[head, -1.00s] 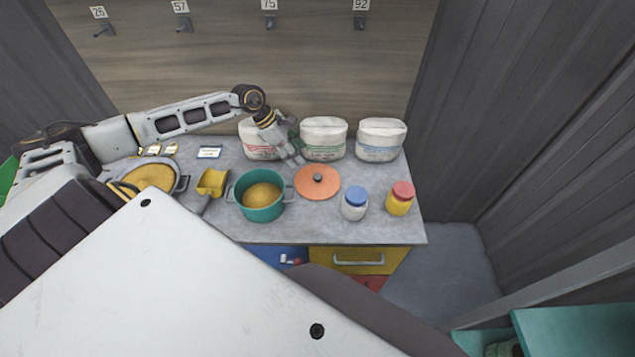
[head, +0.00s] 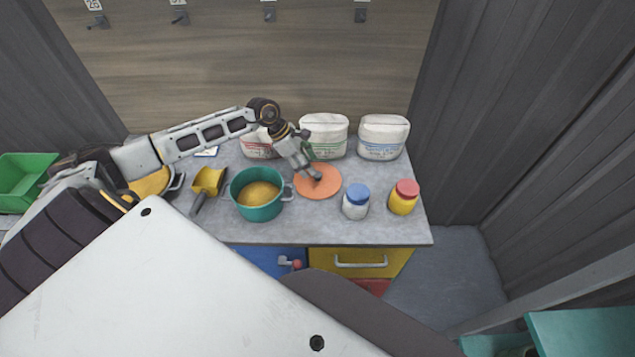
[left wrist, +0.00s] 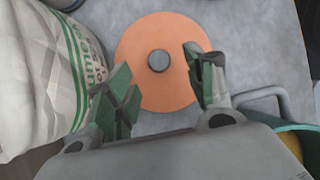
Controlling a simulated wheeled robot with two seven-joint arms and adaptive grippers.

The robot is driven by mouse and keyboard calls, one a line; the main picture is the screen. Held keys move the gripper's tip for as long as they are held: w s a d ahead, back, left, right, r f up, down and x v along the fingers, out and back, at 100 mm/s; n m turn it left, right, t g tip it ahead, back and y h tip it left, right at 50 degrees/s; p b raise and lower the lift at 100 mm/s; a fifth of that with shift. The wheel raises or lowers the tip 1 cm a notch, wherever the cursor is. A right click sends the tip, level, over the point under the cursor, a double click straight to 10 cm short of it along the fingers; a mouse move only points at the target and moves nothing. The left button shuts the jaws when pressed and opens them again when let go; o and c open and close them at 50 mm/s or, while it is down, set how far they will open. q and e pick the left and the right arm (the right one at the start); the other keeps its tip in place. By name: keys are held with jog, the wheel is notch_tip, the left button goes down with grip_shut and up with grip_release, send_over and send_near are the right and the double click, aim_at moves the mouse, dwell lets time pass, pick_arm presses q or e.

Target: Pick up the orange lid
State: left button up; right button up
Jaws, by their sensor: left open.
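The orange lid (head: 322,188) is a flat disc lying on the grey counter, right of the teal pot. In the left wrist view the lid (left wrist: 150,40) shows its dark round knob (left wrist: 158,61) near its middle. My left gripper (head: 314,176) is over the lid and hides the knob in the head view. In the left wrist view its two green-padded fingers (left wrist: 160,80) are spread apart, one on each side of the knob, with nothing between them. I cannot tell how high the fingertips are above the lid. My right gripper is not in view.
The teal pot (head: 262,212) with yellow powder stands close left of the lid. White sacks (head: 324,140) stand behind it. A blue-capped jar (head: 356,205) and a red-capped yellow jar (head: 403,200) stand to the right. A yellow scoop (head: 207,182) lies left of the pot.

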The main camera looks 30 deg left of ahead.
pick_arm(q)
jog(key=shift+d+f, duration=0.1)
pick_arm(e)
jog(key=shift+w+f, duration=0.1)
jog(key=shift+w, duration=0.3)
pick_arm(q)
jog(key=shift+w+f, duration=0.1)
jog(key=shift+f, duration=0.05)
